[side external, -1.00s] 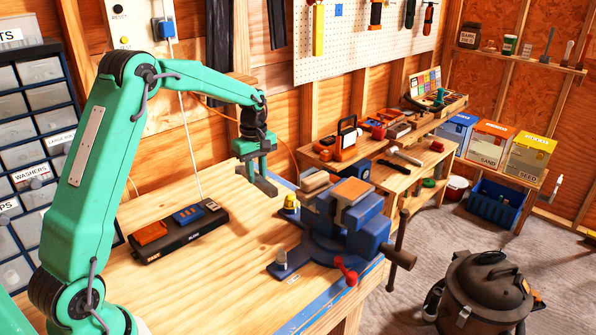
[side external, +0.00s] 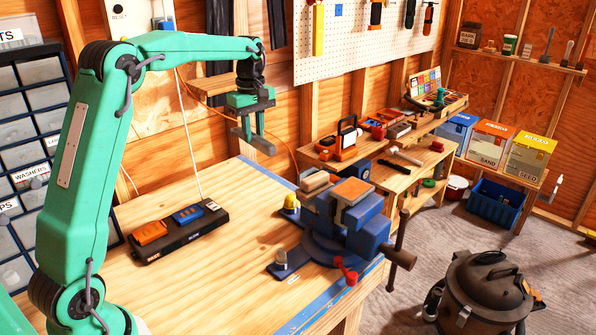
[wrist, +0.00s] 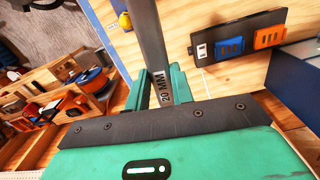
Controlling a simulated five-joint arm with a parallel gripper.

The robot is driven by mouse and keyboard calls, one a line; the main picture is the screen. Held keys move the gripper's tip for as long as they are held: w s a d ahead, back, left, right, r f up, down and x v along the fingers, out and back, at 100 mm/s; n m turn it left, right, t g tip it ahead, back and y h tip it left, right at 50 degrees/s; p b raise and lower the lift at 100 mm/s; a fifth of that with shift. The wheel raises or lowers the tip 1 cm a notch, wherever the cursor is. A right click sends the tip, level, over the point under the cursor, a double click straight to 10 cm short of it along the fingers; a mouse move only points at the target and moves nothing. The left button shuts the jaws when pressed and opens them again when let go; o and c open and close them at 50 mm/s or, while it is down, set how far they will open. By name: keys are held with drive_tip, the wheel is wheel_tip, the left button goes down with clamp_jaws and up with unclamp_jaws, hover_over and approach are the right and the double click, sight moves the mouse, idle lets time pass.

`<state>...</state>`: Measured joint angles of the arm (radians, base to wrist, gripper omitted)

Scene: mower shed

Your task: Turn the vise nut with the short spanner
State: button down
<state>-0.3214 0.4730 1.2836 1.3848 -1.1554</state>
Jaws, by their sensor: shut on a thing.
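My gripper (side external: 254,138) is raised above the bench, left of the vise and apart from it. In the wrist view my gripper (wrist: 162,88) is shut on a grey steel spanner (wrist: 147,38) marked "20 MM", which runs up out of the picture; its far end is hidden. The blue vise (side external: 375,232) stands at the bench's right corner, with a red handle (side external: 346,268) at its front. A pale nut (side external: 281,257) sits on the blue lug at the left of the vise base. I cannot make out the spanner's outline clearly in the side view.
A black tray (side external: 165,248) with orange and blue blocks lies on the bench; it also shows in the wrist view (wrist: 237,22). A small yellow item (side external: 290,203) stands behind the vise base. The bench (side external: 230,280) is clear between the tray and the vise.

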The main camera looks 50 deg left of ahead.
sight(268, 146)
drive_tip(key=shift+r, duration=0.45)
drive_tip(key=m, duration=0.1)
drive_tip(key=d+m, duration=0.1)
drive_tip(key=m, duration=0.2)
drive_tip(key=shift+s+d+m, duration=0.1)
drive_tip(key=shift+d+m, duration=0.2)
drive_tip(key=shift+m, duration=0.1)
drive_tip(key=m, duration=0.2)
drive_tip(key=d+m, duration=0.1)
drive_tip(key=m, duration=0.2)
drive_tip(key=shift+s+d+m, duration=0.15)
drive_tip(key=shift+d+m, duration=0.15)
drive_tip(key=shift+d, duration=0.1)
drive_tip(key=m, duration=0.2)
drive_tip(key=d+m, duration=0.2)
drive_tip(key=m, duration=0.1)
drive_tip(key=shift+s+m, duration=0.2)
drive_tip(key=shift+m, duration=0.1)
drive_tip(key=m, duration=0.2)
drive_tip(key=d+m, duration=0.1)
drive_tip(key=m, duration=0.2)
drive_tip(key=shift+s+d+m, duration=0.25)
drive_tip(key=shift+d+m, duration=0.1)
drive_tip(key=shift+m, duration=0.05)
drive_tip(key=s+d+m, duration=0.2)
drive_tip(key=d+m, duration=0.4)
drive_tip(key=m, duration=1.6)
wheel_tip(268, 146, down, 11)
drive_tip(key=shift+s+d+n, duration=0.15)
drive_tip(key=shift+n, duration=0.15)
